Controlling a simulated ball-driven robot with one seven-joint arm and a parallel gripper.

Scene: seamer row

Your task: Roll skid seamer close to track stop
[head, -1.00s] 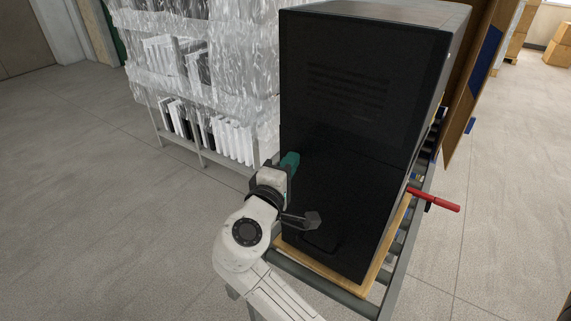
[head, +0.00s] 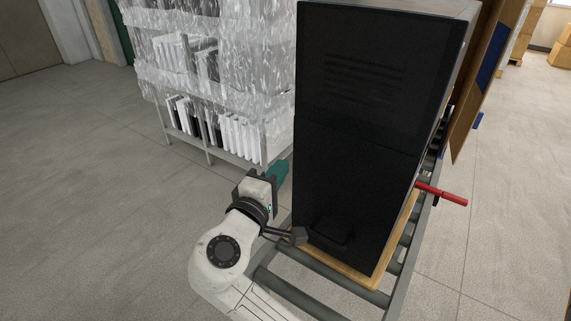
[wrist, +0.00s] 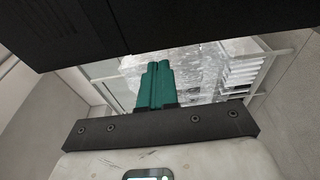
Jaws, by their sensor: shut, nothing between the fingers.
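The skid seamer (head: 365,130) looks to be the tall black cabinet, upright on a wooden skid (head: 343,273). The skid sits on a grey roller track (head: 397,285). A red bar (head: 443,194) sticks out at the right side of the track by the cabinet; I cannot tell whether it is the track stop. My gripper (head: 282,170), with teal fingers, is left of the cabinet, close to its left edge. It is shut and empty; contact with the cabinet is not clear. In the wrist view the shut fingers (wrist: 157,68) point toward the shelf, below a dark overhanging body.
A plastic-wrapped shelf rack (head: 215,90) stands behind and left of the cabinet. A brown and blue panel (head: 480,75) stands behind right. Cardboard boxes (head: 560,52) are at the far right. The floor at left and right is open.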

